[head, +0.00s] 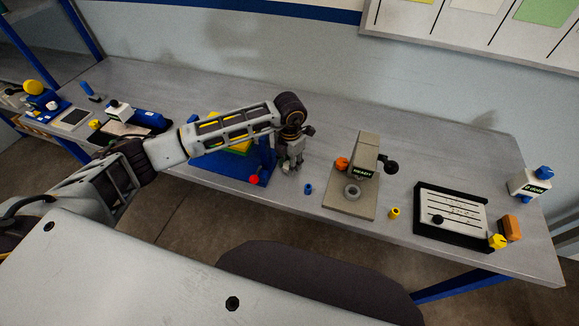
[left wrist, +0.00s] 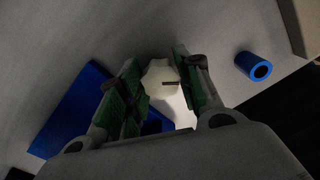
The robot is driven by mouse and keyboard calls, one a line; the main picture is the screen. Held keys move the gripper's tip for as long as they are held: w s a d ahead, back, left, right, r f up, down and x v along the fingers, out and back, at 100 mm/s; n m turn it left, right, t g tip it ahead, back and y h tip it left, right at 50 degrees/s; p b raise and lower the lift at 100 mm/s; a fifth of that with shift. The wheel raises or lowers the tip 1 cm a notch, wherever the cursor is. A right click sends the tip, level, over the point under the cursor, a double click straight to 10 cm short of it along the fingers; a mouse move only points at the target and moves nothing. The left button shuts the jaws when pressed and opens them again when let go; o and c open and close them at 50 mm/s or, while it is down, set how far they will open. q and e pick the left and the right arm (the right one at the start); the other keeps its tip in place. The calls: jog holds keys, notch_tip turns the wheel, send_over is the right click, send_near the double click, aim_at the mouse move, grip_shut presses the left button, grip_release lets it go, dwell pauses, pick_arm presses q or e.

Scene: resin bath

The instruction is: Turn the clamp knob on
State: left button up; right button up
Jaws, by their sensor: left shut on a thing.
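In the head view my left gripper (head: 291,168) points down at the bench, just right of a blue machine base (head: 236,168). My gripper and arm hide the knob there. Part of the blue base (left wrist: 72,112) also shows at the left of the left wrist view. My right gripper is not in view.
A beige press (head: 363,160) stands farther right, with a yellow piece (head: 394,212) and a black-framed board (head: 421,208) beyond. A blue bottle-like part (head: 150,120) lies at left. The bench (head: 325,120) behind is clear.

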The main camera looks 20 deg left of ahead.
pick_arm(q)
jog(key=shift+f+m+b, duration=0.1)
jog(key=shift+m+b, duration=0.9)
jog(key=shift+m, duration=0.1)
jog(key=m+b, duration=0.4)
jog(key=shift+d+m, duration=0.1)
jog(key=shift+m, duration=0.2)
jog(key=shift+m+b, duration=0.9)
jog(key=shift+b, duration=0.15)
jog(key=shift+s+m+b, duration=0.1)
jog(key=shift+m+b, duration=0.4)
jog(key=shift+m, duration=0.1)
jog(key=shift+r, duration=0.2)
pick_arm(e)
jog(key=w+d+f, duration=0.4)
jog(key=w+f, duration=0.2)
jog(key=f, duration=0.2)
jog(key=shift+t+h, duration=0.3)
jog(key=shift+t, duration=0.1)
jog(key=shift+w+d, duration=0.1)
